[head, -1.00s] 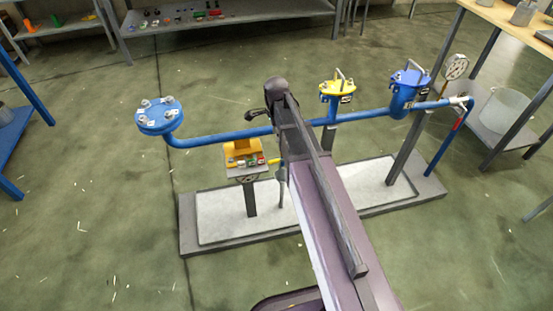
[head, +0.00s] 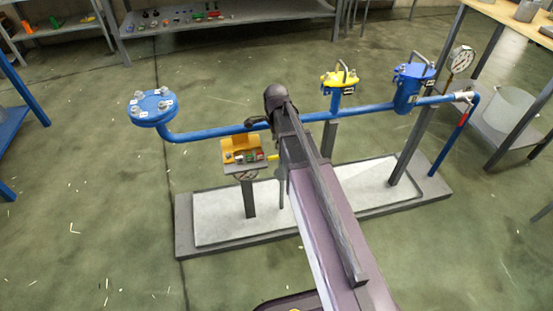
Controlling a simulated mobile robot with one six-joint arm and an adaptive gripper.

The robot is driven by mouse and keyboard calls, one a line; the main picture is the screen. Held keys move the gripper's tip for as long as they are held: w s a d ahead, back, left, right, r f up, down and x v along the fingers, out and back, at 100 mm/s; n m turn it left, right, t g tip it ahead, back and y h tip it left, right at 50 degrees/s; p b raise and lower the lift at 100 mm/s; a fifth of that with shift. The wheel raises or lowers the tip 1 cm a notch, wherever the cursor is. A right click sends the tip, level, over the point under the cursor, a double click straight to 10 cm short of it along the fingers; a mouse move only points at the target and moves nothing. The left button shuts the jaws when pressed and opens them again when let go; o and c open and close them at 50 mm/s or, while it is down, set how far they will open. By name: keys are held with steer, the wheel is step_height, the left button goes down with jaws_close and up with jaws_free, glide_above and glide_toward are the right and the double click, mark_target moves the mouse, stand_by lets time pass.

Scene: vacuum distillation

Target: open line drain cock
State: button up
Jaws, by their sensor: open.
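A blue pipe line (head: 205,135) runs across a low stand, from a round bolted blue flange (head: 152,107) at the left to a downward leg at the right. A small yellow piece (head: 273,157) shows below the line, just left of my arm; I cannot tell whether it is the drain cock's handle. A red part (head: 463,119) sits on the downward leg at the right. My arm crosses the middle of the line and hides part of it. The dark end of my gripper (head: 256,122) shows in part beside the line, open, with no held thing visible. Contact cannot be told.
A small tray (head: 245,168) with a yellow holder and coloured pieces stands left of my arm. A yellow-topped fitting (head: 340,82), a blue lidded vessel (head: 411,85) and a gauge (head: 461,59) stand along the line. The stand's base (head: 230,220) lies below; open floor surrounds it.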

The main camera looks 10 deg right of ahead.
mark_target(276, 156)
steer(key=shift+f+b, duration=3.4)
steer(key=shift+f, duration=0.3)
jaws_close()
